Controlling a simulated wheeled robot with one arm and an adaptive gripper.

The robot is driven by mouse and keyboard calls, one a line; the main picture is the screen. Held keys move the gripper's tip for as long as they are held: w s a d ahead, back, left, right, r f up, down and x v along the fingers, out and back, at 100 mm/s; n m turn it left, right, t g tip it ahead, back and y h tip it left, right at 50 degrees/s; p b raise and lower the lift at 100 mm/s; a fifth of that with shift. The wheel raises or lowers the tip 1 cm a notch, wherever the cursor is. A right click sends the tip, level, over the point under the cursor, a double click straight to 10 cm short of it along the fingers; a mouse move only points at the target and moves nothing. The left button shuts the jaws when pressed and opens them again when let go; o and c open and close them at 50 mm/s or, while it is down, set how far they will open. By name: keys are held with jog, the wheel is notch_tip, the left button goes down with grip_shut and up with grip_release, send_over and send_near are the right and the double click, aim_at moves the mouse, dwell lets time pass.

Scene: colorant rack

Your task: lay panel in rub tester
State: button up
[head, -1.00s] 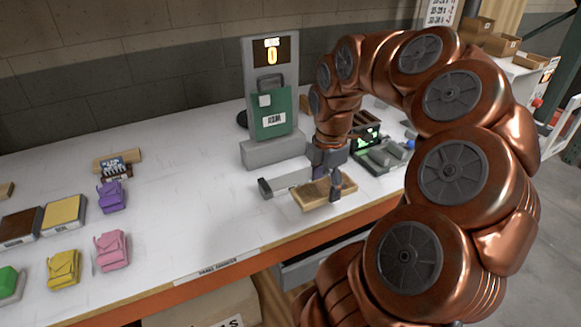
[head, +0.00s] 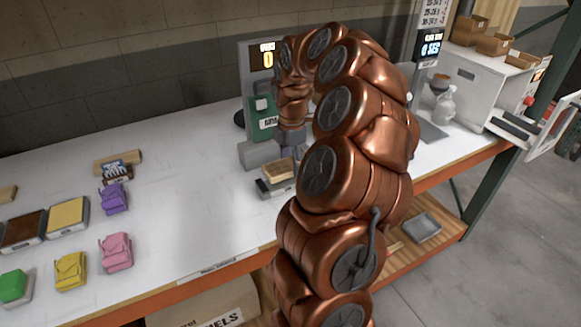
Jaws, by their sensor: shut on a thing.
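The rub tester (head: 257,153) stands toward the back of the table, with a grey base and an upright whose display reads 0. Its low grey bed with a dark front end (head: 268,187) extends toward the table's front. The tan panel (head: 279,168) is over this bed. I cannot tell whether it touches the bed. My gripper (head: 291,147) is shut on the panel from above. My arm hides the panel's right side and the fingertips are hard to make out.
A green piece (head: 264,125) with a white label is on the tester's upright. Several small coloured bags, such as the pink one (head: 115,252), and a yellow-topped block (head: 67,215) stand at left. The table between them is clear. A white cabinet (head: 485,80) stands at right.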

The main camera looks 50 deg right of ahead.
aim_at(291, 163)
jog(key=shift+w+f, duration=0.1)
jog(key=shift+w, duration=0.1)
jog(key=shift+f+p, duration=0.75)
jog(key=shift+f, duration=0.9)
jog(key=shift+f, duration=0.15)
jog(key=o, duration=1.3)
